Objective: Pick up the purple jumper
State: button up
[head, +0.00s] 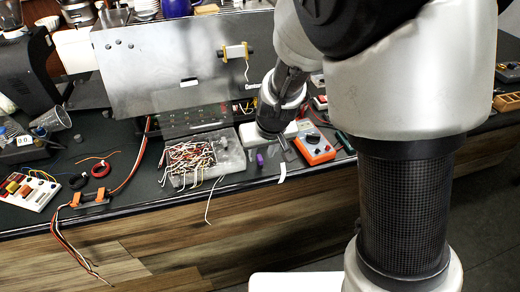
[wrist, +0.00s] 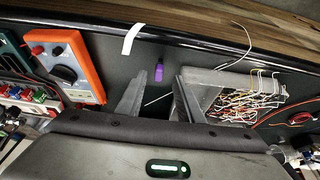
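The purple jumper (head: 259,160) is a small purple piece lying on the dark bench top, just right of the clear parts tray (head: 228,155). In the wrist view the jumper (wrist: 159,72) lies on the dark surface, ahead of and between my two fingers. My gripper (head: 281,145) hangs over the bench near the jumper; in the wrist view my gripper (wrist: 156,90) shows its fingers spread apart with nothing between them. How high the fingertips are above the bench is hard to tell.
The tray of wires stands close beside one finger. An orange multimeter (head: 314,146) lies to the right, and a white paper strip (head: 282,172) hangs at the front edge. A metal brewer panel (head: 175,65) rises behind. A switch board (head: 28,190) lies at far left.

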aim_at(261, 159)
jog(key=b+x, duration=0.1)
jog(key=x, duration=0.4)
jog(key=shift+d, duration=0.1)
jog(key=shift+r, duration=0.1)
grip_shut()
